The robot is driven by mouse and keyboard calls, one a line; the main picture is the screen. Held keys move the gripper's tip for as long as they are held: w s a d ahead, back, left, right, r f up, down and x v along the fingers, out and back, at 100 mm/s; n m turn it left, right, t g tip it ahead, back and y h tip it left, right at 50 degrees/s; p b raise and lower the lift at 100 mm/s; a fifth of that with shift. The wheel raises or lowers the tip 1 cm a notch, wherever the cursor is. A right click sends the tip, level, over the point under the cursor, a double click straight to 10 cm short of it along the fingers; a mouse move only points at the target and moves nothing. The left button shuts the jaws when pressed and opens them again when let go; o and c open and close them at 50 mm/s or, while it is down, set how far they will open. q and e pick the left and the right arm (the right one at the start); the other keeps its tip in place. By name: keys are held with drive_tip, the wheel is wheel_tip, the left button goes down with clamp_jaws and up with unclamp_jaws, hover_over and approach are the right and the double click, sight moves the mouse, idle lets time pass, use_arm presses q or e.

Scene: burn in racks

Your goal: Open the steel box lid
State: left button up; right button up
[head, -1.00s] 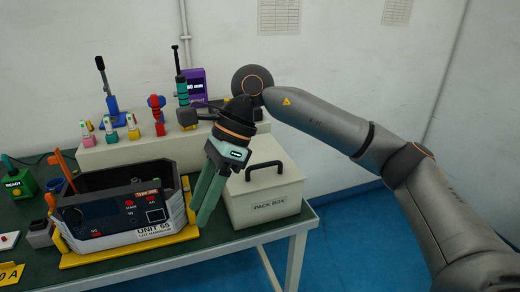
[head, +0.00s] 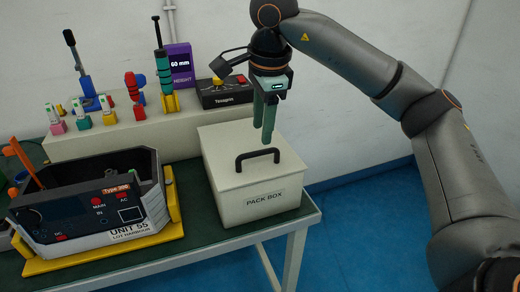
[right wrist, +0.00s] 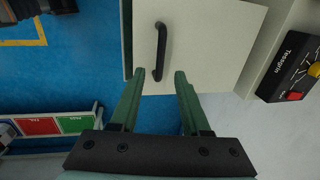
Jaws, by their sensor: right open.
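The pack box (head: 250,202) is a cream box labelled PACK BOX, with a flat lid (head: 220,155) that is closed. A black bar handle (head: 257,158) stands on the lid. My right gripper (head: 266,138) points down above the lid, just behind the handle in the head view. In the right wrist view its two green fingers (right wrist: 154,82) are apart with nothing between them. The handle (right wrist: 160,52) lies ahead of the fingertips there, near the middle of the gap. My left gripper is not in view.
The Unit 55 case (head: 95,205) sits in a yellow cradle (head: 172,215) left of the box. Blue floor lies right of the table.

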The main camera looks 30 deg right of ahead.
sight(260, 153)
drive_tip(key=f, duration=0.2)
drive_tip(key=w+f, duration=0.1)
drive_tip(key=f, duration=0.2)
drive_tip(key=shift+w+d+f+b, duration=0.1)
drive_tip(key=shift+f+b, duration=0.2)
drive_tip(key=shift+f, duration=0.05)
drive_tip(key=shift+c, duration=0.4)
clamp_jaws()
idle(0.7)
